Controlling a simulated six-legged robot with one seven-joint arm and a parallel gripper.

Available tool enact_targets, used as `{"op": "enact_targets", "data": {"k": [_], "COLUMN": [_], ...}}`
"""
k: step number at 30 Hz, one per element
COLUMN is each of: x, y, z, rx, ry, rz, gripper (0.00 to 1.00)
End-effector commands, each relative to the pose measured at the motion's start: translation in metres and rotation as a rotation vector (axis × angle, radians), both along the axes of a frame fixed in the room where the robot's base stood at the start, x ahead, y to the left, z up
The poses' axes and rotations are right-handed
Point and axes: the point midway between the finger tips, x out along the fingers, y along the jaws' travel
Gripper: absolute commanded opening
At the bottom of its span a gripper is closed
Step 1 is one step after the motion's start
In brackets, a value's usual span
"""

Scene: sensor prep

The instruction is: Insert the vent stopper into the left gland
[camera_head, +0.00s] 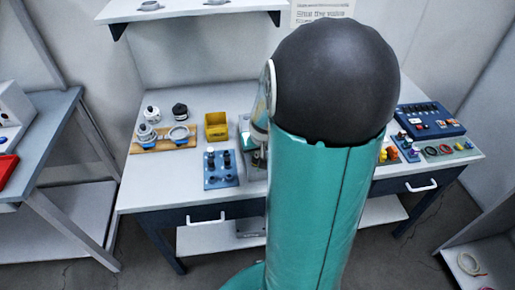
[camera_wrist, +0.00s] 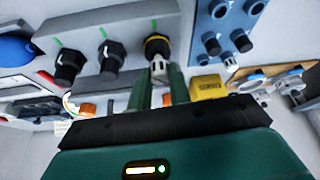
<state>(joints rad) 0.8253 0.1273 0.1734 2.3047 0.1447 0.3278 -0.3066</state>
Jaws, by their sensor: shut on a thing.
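In the wrist view, the fingers of my gripper (camera_wrist: 159,86) are shut on a pale grey, slotted piece, the vent stopper (camera_wrist: 158,72). The stopper is in line with a black gland with a yellow band (camera_wrist: 157,46), the rightmost on a grey block (camera_wrist: 122,22). They overlap in the picture; I cannot tell whether the stopper is inside the gland or only at its mouth. Two plain black glands (camera_wrist: 110,55) (camera_wrist: 68,64) are farther left on the block. In the head view, my arm hides the gripper, the stopper and most of the block (camera_head: 244,128).
A blue panel with black fittings (camera_head: 221,169) lies left of the block on the workbench (camera_head: 190,204). A yellow bin (camera_head: 216,132) and a wooden board with clamps (camera_head: 140,150) stand farther left. A blue instrument box (camera_head: 430,127) is at the right.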

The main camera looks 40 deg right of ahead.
Motion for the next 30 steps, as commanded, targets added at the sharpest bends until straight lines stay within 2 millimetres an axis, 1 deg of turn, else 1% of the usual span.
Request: {"op": "enact_targets", "data": {"k": [30], "x": [0.0], "y": [0.0], "z": [-0.011], "rx": [0.0], "ry": [0.001], "rz": [0.0], "gripper": [0.03]}}
